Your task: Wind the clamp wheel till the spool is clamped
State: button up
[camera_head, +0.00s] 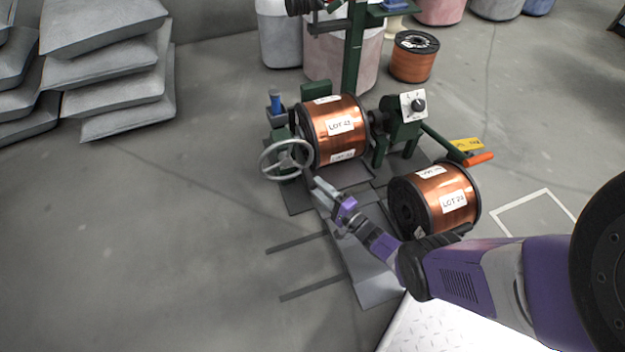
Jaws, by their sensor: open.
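The clamp wheel (286,159) is a grey spoked handwheel on the left end of a green winding stand (281,133). A copper spool (337,128) with black flanges and LOT labels sits in the stand, between the wheel side and the green right-hand head (396,131). Whether it is gripped tight cannot be told. My gripper (314,181) is open, just right of and slightly below the wheel's rim, below the spool. Its fingers point up and left toward the wheel. At this size I cannot tell whether a fingertip touches the rim.
A second copper spool (434,198) stands right of my arm. An orange-handled lever (478,159) sticks out from the stand's right side. Grey sacks (105,60) are piled at upper left, and bins (343,55) stand behind. The floor left of the wheel is clear.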

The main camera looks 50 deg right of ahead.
jog(key=shift+v, duration=1.6)
